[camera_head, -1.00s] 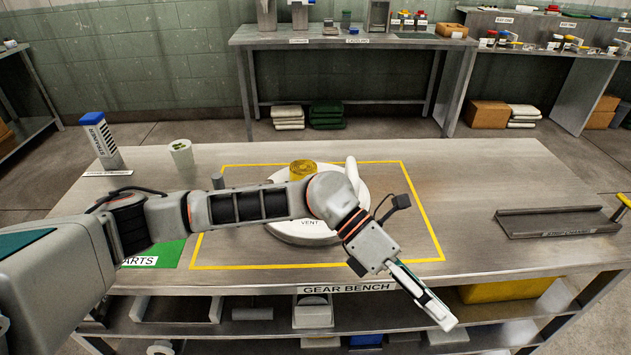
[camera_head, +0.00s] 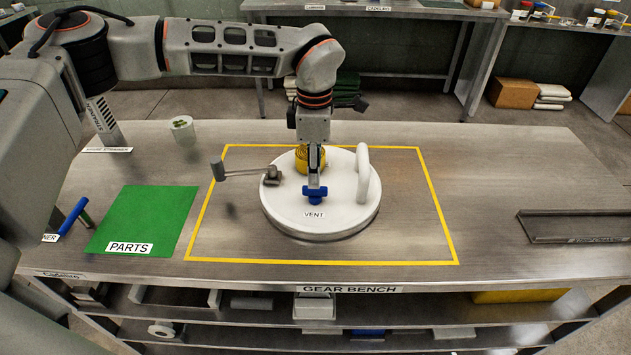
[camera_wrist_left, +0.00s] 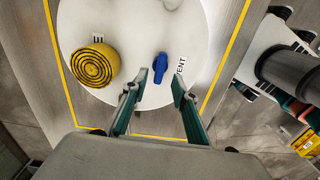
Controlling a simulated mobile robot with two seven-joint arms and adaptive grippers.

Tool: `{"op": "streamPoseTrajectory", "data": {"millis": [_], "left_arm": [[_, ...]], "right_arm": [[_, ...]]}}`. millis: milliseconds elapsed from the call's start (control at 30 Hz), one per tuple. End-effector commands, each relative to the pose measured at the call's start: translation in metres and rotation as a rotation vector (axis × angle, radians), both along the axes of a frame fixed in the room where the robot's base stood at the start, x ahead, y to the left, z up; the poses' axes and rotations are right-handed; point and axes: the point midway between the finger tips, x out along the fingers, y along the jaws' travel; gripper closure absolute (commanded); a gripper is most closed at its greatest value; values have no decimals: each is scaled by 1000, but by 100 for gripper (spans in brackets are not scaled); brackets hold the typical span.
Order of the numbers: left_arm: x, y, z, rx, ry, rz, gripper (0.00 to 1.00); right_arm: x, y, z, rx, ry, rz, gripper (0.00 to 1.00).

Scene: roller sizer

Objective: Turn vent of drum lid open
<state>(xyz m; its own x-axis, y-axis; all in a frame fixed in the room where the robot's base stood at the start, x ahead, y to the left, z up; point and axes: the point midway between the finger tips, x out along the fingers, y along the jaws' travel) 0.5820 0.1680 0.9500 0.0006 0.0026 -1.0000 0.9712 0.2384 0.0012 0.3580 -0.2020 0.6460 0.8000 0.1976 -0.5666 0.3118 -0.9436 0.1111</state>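The round white drum lid (camera_head: 341,217) lies on the bench inside a yellow outline. The blue vent knob (camera_head: 315,195) stands on it just above the VENT label (camera_head: 314,214). My left gripper (camera_head: 315,180) points down from above over the knob. In the left wrist view the blue knob (camera_wrist_left: 160,68) lies just beyond the fingertips of my left gripper (camera_wrist_left: 167,84). The fingers are spread apart with a clear gap and nothing between them. My right gripper shows in neither view.
A green PARTS mat (camera_head: 143,220) and a blue-handled tool (camera_head: 74,217) lie left. A grey channel tray (camera_head: 570,227) lies right. The bench between is clear.

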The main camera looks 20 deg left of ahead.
Motion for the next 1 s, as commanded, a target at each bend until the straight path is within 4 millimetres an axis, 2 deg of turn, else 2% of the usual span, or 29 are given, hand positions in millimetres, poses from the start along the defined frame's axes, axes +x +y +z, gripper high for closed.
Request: {"op": "streamPoseTrajectory", "data": {"millis": [100,300,633,667,733,767,1000], "left_arm": [[-1,-1,-19,-1,3,-1,72],[0,-1,-38,-1,1,0,72],[0,-1,-42,-2,0,-1,72],[0,-1,-42,-2,0,-1,77],[0,-1,-42,-2,0,-1,96],[0,-1,-42,-2,0,-1,100],[0,-1,-42,-3,0,2,100]], "right_arm": [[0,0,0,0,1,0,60],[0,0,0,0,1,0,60],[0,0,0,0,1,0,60],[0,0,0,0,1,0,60],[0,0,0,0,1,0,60],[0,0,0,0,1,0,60],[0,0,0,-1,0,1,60]]}}
